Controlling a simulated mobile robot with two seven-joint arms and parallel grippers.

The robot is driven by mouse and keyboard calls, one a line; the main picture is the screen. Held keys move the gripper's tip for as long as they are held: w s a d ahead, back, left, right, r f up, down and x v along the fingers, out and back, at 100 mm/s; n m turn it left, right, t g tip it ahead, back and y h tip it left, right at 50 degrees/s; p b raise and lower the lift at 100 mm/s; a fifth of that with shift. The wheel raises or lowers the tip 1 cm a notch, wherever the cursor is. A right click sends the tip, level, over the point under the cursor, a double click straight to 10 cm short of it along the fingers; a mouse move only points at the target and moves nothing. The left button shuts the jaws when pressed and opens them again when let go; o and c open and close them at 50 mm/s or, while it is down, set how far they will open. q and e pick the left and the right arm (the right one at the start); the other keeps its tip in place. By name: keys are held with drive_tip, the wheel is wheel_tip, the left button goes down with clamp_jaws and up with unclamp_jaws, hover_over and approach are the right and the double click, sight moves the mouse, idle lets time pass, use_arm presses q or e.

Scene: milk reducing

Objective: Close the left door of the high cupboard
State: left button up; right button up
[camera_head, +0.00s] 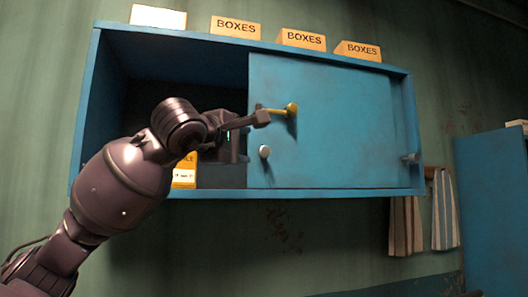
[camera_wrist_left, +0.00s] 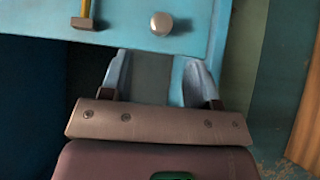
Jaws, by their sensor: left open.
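The high blue cupboard (camera_head: 300,193) hangs on the green wall in the head view. Its left part stands open and dark inside; a blue door panel (camera_head: 340,130) covers the middle and right. The panel carries a yellow handle (camera_head: 279,111) and a round silver knob (camera_head: 264,152) near its left edge. My left gripper (camera_head: 236,134) is at the open part, by the panel's left edge. In the left wrist view its two fingers (camera_wrist_left: 160,78) are apart with nothing held. The knob (camera_wrist_left: 161,23) and yellow handle (camera_wrist_left: 86,12) lie beyond the fingertips. Contact cannot be told.
A yellow-labelled box (camera_head: 184,172) is inside the open part, partly behind my arm. Several signs, some reading BOXES (camera_head: 236,27), stand on top. Striped towels (camera_head: 405,226) hang below right, near another blue cabinet (camera_head: 492,205).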

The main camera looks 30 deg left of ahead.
sight(262, 151)
use_arm(q)
drive_tip(key=w, duration=0.2)
drive_tip(key=w+p, duration=0.1)
drive_tip(key=w, duration=0.2)
drive_tip(key=w+p, duration=0.1)
drive_tip(key=w, duration=0.2)
drive_tip(key=shift+w+a, duration=0.15)
drive_tip(key=shift+a, duration=0.15)
drive_tip(key=shift+w+p, duration=0.3)
drive_tip(key=shift+w, duration=0.6)
drive_tip(key=shift+c, duration=0.5)
drive_tip(key=shift+c, duration=1.1)
drive_tip(key=shift+f, duration=0.1)
clamp_jaws()
